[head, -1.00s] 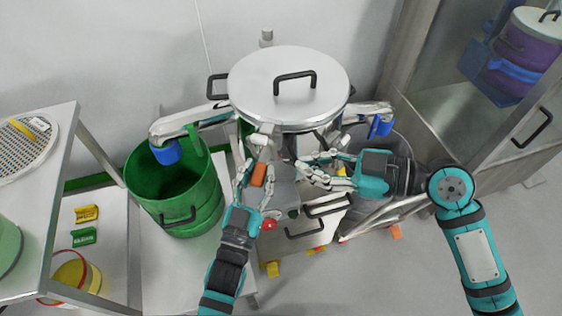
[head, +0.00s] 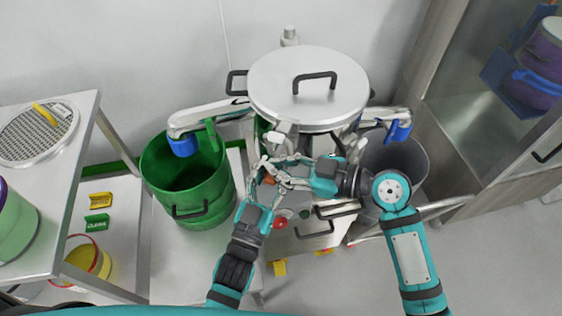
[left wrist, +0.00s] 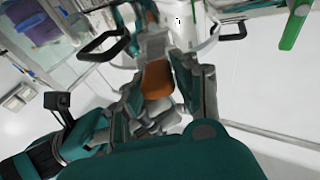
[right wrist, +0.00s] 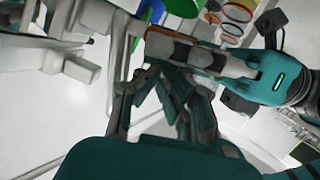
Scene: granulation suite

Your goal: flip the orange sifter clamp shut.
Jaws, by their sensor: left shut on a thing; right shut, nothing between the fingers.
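The orange clamp (left wrist: 158,78) shows between the fingers of my left gripper (left wrist: 165,85) in the left wrist view. It hangs at the front of the sifter (head: 308,88), under the rim of the steel lid. In the head view the clamp (head: 268,180) is mostly hidden by fingers. My left gripper (head: 262,182) is shut on the clamp. My right gripper (head: 280,174) is shut and empty, its fingers right beside the left gripper's fingers. Whether it touches the clamp I cannot tell.
A green drum (head: 186,180) stands left of the sifter under a blue-capped spout. A grey bin (head: 397,160) stands to the right. A steel shelf (head: 85,160) with a sieve (head: 38,133) is at the left. A cabinet (head: 490,120) is at the right.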

